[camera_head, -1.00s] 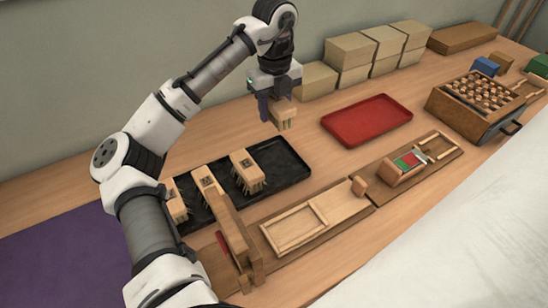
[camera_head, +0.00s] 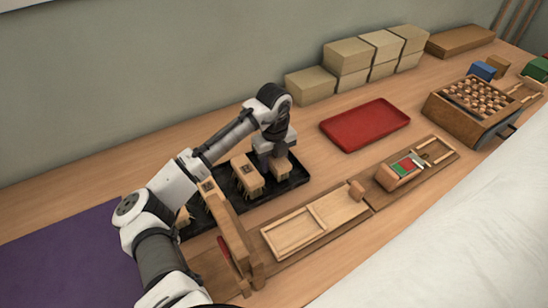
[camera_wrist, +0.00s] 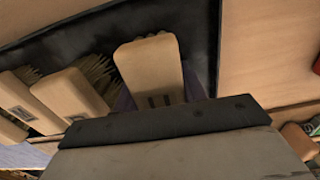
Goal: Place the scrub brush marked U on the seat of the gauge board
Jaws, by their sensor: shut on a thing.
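My gripper (camera_head: 271,163) is shut on a wooden scrub brush (camera_head: 281,166), low at the right end of the black tray (camera_head: 297,183). The held brush fills the middle of the wrist view (camera_wrist: 150,62); its dark mark is partly cut off by my gripper, so I cannot read it surely. Whether its bristles touch the tray is hidden. Another brush (camera_head: 246,175) stands just left of it in the tray, with more further left, partly behind my arm. The gauge board (camera_head: 440,150), with a green and red strip (camera_head: 408,164), lies to the right.
A wooden upright (camera_head: 228,222) stands near my arm. An empty red tray (camera_head: 365,125) and stacked boxes (camera_head: 345,52) are behind. A box of tufts (camera_head: 470,105) is far right.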

